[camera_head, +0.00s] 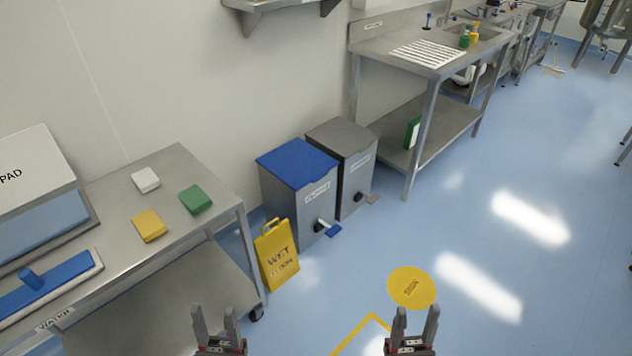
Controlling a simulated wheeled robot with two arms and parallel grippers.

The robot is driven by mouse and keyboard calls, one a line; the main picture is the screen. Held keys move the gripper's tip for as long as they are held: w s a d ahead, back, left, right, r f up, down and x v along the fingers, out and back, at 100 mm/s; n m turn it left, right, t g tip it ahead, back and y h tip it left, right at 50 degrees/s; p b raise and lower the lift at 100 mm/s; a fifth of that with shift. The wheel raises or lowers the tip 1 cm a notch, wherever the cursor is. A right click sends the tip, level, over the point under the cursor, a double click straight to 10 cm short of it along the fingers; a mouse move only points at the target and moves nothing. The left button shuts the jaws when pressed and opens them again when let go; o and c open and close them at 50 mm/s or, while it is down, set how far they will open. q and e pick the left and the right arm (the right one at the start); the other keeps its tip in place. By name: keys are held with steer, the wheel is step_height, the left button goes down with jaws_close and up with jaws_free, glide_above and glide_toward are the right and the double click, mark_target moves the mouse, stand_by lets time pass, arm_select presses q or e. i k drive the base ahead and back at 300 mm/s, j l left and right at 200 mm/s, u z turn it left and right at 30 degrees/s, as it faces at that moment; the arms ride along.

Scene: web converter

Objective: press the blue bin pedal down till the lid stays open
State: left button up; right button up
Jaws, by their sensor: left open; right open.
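The blue-lidded bin (297,205) stands against the wall, a grey metal box with its blue lid (297,163) lying shut on top. Its blue pedal (330,230) sticks out low at the front, near the floor. My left gripper (217,311) is open and empty at the bottom of the view, in front of and below the yellow wet floor sign in the picture. My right gripper (412,312) is open and empty at the bottom, to the right of the pedal in the picture. Both grippers are well apart from the bin and pedal.
A grey-lidded bin (353,178) with a grey pedal (372,198) stands just right of the blue one. A yellow wet floor sign (277,254) stands before the blue bin's left side. A steel cart (180,170) is at left. Blue floor (470,230) is clear at right, with a yellow disc marking (412,287).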

mark_target(332, 230)
steer(key=i+l+u, duration=0.1)
steer(key=i+l, duration=0.25)
steer(key=i, duration=0.3)
steer(key=i+l+u, duration=0.1)
steer(key=i+l, duration=0.3)
steer(key=i, duration=0.2)
steer(key=i+l, duration=0.45)
steer(key=i, duration=0.2)
steer(key=j+u, duration=0.05)
